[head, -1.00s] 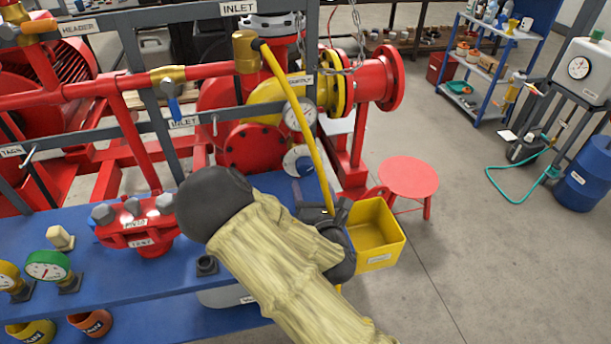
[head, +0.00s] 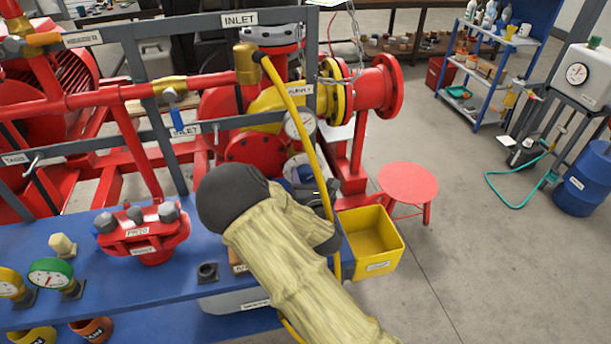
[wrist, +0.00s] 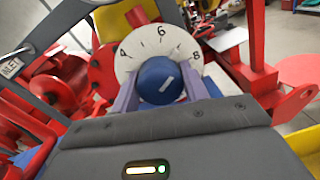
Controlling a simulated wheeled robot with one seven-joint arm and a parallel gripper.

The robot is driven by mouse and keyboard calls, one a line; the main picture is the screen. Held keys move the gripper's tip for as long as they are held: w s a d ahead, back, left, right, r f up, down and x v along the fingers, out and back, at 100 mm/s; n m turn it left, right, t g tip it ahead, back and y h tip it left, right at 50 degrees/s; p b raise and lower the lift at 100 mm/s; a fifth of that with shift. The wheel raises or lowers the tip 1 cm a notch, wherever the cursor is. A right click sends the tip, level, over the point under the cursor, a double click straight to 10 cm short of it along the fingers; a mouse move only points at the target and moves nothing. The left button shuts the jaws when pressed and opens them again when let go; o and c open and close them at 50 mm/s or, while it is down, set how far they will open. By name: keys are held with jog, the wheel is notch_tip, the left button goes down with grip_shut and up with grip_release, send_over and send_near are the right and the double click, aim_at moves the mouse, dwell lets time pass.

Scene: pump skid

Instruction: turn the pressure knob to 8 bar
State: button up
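The pressure knob (wrist: 161,82) is a round blue knob with a short white mark, on a white dial (wrist: 128,62) numbered 4, 6 and 8 in the wrist view. The mark tilts to the upper right, roughly between 6 and 8. My gripper (wrist: 161,88) has one finger on each side of the knob. I see no clear gap, but cannot tell whether the fingers press on it. In the head view my gripper (head: 318,190) is at the dial (head: 296,164), and my arm hides most of the knob.
A yellow hose (head: 301,115) runs down close beside my gripper. A gauge (head: 299,124) sits just above the dial. A yellow bin (head: 372,262) and a red stool (head: 408,182) stand to the right. A blue bench (head: 185,285) lies below left.

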jog(key=c, duration=0.4)
jog(key=shift+o, duration=0.2)
jog(key=shift+m, duration=0.4)
jog(key=shift+m+b, duration=0.8)
jog(key=shift+m, duration=1.9)
jog(key=o, duration=1)
jog(key=shift+s, duration=0.1)
